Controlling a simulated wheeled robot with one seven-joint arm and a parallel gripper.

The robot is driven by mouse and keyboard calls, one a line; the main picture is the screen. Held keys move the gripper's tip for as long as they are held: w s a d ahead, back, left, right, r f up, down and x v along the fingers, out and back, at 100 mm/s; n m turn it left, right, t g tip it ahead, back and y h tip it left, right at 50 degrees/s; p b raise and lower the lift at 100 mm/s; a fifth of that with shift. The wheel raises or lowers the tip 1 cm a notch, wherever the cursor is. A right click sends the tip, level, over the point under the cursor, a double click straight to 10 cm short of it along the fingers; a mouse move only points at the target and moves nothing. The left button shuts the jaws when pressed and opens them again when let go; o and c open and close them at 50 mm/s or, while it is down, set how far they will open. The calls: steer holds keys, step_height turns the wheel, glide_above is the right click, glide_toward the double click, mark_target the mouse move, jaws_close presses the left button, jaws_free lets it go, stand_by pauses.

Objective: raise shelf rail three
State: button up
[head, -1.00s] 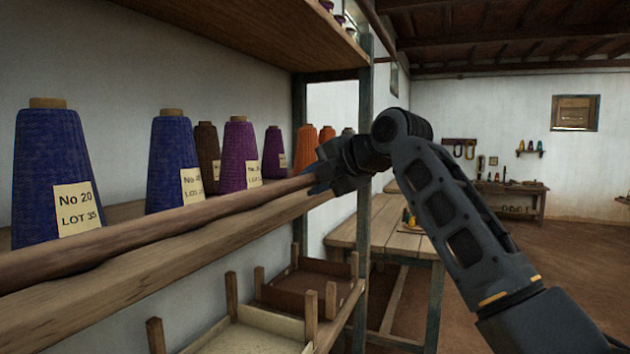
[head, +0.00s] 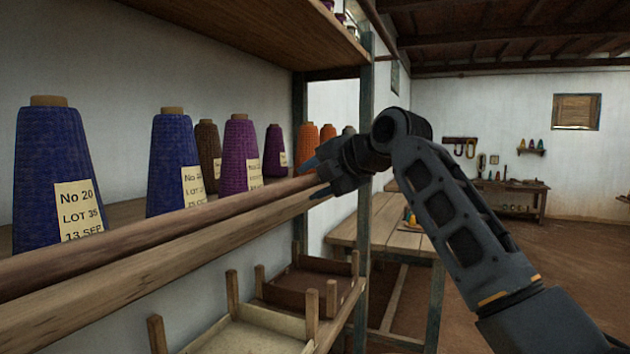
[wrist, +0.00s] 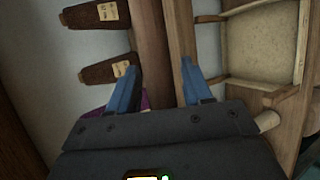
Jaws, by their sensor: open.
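A long reddish-brown rail (head: 150,235) runs along the front of the yarn shelf, low against the paler shelf board (head: 150,262). Which number this rail has cannot be read. My gripper (head: 316,178) is at the far part of the rail, with its blue fingers spread apart, one above and one below the rail's line. In the wrist view my open gripper (wrist: 160,75) has the dark rail (wrist: 150,45) and part of the paler board showing between its fingers. Whether a finger touches the rail cannot be told.
Several yarn cones stand on the shelf behind the rail, the nearest a blue cone (head: 50,180). A dark post (head: 365,230) stands just beyond my gripper. Wooden trays (head: 260,335) lie below. A table (head: 400,225) stands behind; the floor at right is clear.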

steer(key=shift+d, duration=0.1)
steer(key=b+v, duration=0.1)
steer(key=v, duration=0.6)
steer(key=shift+s+d+r+b, duration=0.2)
steer(key=shift+s+r+b, duration=0.05)
steer(key=shift+b, duration=0.15)
steer(key=r+p+v, duration=0.1)
steer(key=v, duration=0.7)
steer(key=shift+r+p, duration=0.35)
stand_by(0.3)
steer(key=shift+s, duration=0.15)
steer(key=shift+a+f, duration=0.1)
stand_by(0.4)
